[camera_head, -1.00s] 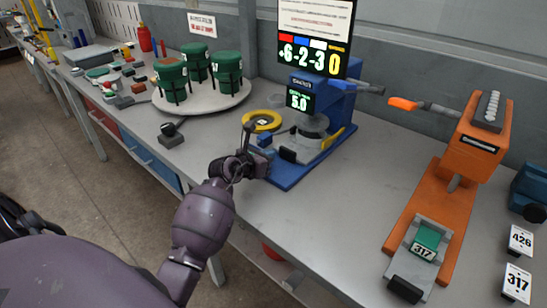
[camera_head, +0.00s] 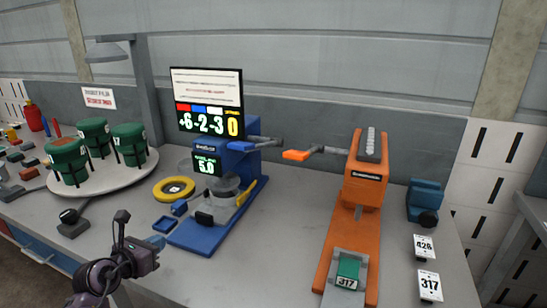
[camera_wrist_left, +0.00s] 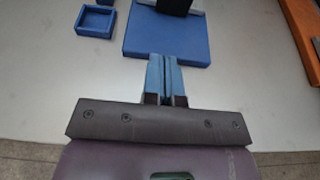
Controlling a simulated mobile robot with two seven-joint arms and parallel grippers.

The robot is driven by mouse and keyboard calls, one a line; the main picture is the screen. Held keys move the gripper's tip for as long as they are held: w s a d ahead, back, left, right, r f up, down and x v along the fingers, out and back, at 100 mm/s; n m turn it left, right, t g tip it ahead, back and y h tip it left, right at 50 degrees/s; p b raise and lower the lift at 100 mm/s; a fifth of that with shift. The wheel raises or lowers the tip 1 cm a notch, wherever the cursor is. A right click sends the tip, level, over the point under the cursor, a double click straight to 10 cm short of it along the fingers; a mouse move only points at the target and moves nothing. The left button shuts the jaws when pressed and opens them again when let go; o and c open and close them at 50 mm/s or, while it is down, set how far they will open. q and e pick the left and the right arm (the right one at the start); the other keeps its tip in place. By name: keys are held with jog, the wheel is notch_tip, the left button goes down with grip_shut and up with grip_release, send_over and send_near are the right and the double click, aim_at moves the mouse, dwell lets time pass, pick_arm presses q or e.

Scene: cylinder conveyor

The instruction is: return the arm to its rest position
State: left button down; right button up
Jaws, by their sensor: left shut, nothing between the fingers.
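My left gripper (camera_head: 157,243) is at the lower left of the head view, with its wrist below and to the left of it. It hangs over the front of the bench by the near corner of the blue machine (camera_head: 203,235). In the left wrist view its two bluish fingers (camera_wrist_left: 161,62) are together with nothing between them. They point towards the blue machine's base plate (camera_wrist_left: 150,42) and overlap its near edge in the picture; I cannot tell the gap. My right gripper is in no view.
A small blue tray (camera_head: 166,225) and a yellow ring (camera_head: 160,190) are left of the blue machine. Green containers (camera_head: 68,160) stand on a round tray (camera_head: 105,188) farther left. An orange machine (camera_head: 333,245) and number cards (camera_head: 429,286) are right. Bare bench lies between the machines.

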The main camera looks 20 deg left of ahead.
pick_arm(q)
jog(key=s+d+r+n+t+y, duration=0.1)
jog(key=s+r+n+t+y, duration=0.55)
jog(key=n, duration=1.65)
jog(key=s+d+f+n+g+h, duration=0.2)
jog(key=s+d+f+n+g, duration=0.6)
jog(key=s, duration=0.3)
jog(key=s+d+f+n+g+h, duration=0.3)
jog(key=s+d+f+n+g, duration=0.3)
jog(key=s+f+g, duration=0.4)
jog(key=w+f+m+t, duration=0.1)
jog(key=w+f+t, duration=0.5)
jog(key=f+t, duration=0.2)
jog(key=shift+d, duration=0.15)
